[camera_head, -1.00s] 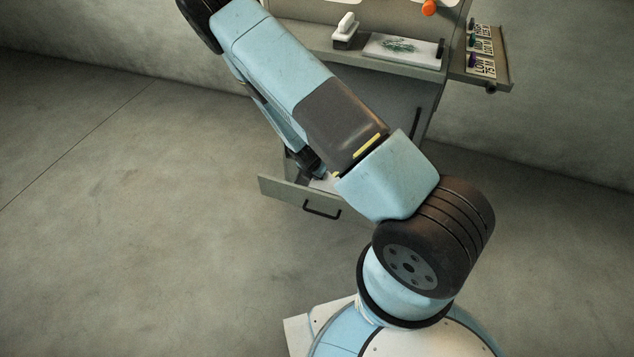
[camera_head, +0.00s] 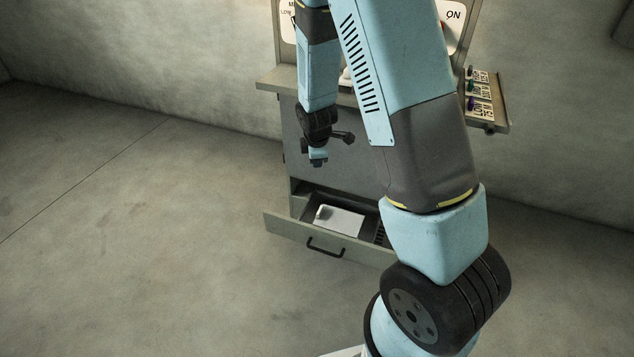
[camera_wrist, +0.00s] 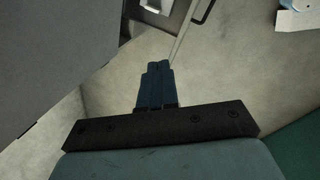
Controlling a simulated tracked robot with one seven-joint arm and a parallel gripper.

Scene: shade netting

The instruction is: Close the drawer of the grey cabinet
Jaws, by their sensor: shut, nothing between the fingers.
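The grey cabinet (camera_head: 350,160) stands against the wall, and its low drawer (camera_head: 280,226) is pulled open. The drawer front has a black bar handle (camera_head: 325,250), and a white flat object (camera_head: 340,219) lies inside. My arm covers the drawer's right end. My gripper (camera_head: 318,162) points down in the head view, above the drawer's left part in the picture and apart from it. In the wrist view my gripper (camera_wrist: 158,68) is shut and empty, with its tips just short of the drawer's edge in the picture. The drawer handle (camera_wrist: 204,12) shows at the top there.
A ledge (camera_head: 272,86) runs across the cabinet above the drawer. A side shelf (camera_head: 503,112) with labelled switches (camera_head: 478,93) sticks out at the right. The floor (camera_head: 140,230) to the left and in front of the drawer is clear.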

